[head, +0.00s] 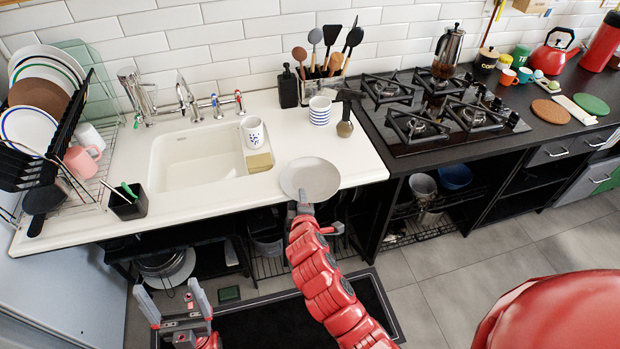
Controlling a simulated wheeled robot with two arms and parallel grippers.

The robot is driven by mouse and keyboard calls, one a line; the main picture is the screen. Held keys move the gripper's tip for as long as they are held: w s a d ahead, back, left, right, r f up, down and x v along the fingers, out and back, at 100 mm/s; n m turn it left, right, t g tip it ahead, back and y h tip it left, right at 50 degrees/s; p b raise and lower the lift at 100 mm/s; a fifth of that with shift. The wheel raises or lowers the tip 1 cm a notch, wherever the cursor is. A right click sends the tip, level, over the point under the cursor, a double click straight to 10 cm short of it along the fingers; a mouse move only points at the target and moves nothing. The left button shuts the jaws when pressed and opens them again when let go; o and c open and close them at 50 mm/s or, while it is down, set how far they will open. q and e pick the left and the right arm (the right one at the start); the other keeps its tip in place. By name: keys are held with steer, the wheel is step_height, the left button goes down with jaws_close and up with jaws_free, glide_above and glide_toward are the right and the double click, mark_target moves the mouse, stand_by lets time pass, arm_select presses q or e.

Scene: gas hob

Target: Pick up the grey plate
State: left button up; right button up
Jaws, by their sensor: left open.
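The grey plate (311,177) lies on the white counter to the right of the sink, close to the counter's front edge. My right gripper (301,204) is at the near edge of the plate, its fingers pointing toward the back. The fingertips overlap the plate's rim in the head view, and I cannot tell whether they are shut on it. My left gripper (171,300) is open and empty. It is low in front of the counter, below the sink and well away from the plate.
A white cup (253,131) stands by the sink (200,160). The gas hob (435,108) is to the right. A dish rack (75,187) stands at the left.

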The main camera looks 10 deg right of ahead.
steer(key=shift+w, duration=0.15)
jaws_close()
stand_by(1.4)
